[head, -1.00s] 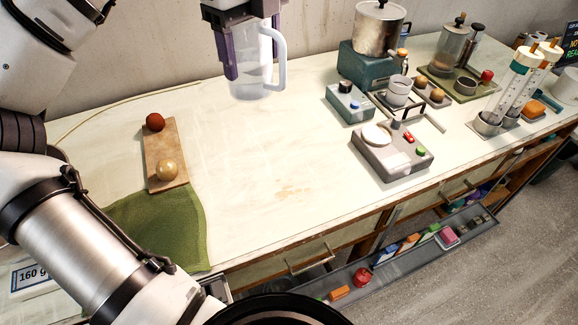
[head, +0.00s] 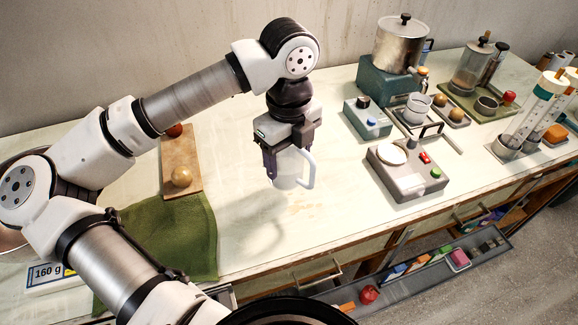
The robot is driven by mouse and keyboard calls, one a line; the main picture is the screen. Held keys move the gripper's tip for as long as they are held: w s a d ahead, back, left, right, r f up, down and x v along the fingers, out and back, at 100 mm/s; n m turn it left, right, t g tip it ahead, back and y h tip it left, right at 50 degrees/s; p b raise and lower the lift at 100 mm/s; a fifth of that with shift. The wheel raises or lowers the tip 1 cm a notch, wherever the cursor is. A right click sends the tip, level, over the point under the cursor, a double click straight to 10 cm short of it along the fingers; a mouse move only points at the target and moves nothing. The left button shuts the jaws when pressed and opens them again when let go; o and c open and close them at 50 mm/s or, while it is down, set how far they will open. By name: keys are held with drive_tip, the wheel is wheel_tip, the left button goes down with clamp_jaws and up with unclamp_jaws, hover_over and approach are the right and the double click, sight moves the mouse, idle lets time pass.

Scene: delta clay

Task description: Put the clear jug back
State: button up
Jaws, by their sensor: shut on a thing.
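The clear jug (head: 289,170) is in the middle of the head view, upright, with its pale handle on the right side. My gripper (head: 286,158) points down and is shut on the jug, with its dark fingers around the upper part. The jug appears to hang above the bare table top (head: 330,215), with a faint shadow below it. The exact gap under the jug is hard to judge. The gripper hides the jug's rim.
On the left lie a wooden board (head: 188,150) with balls and a green cloth (head: 190,235). To the right stand a grey device (head: 405,175), a blue box (head: 367,120) and a metal pot (head: 400,45). The table around the jug is clear.

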sight(289, 173)
wheel_tip(289, 173, down, 4)
drive_tip(key=shift+r+p, duration=0.1)
drive_tip(key=shift+p, duration=0.3)
drive_tip(key=shift+f, duration=0.4)
drive_tip(key=shift+f+b, duration=0.2)
drive_tip(key=shift+b, duration=0.1)
drive_tip(key=o, duration=1.2)
drive_tip(key=shift+o, duration=0.2)
wheel_tip(289, 173, up, 12)
drive_tip(key=b, duration=0.2)
drive_tip(key=shift+r, duration=0.2)
drive_tip(key=shift+s, duration=0.1)
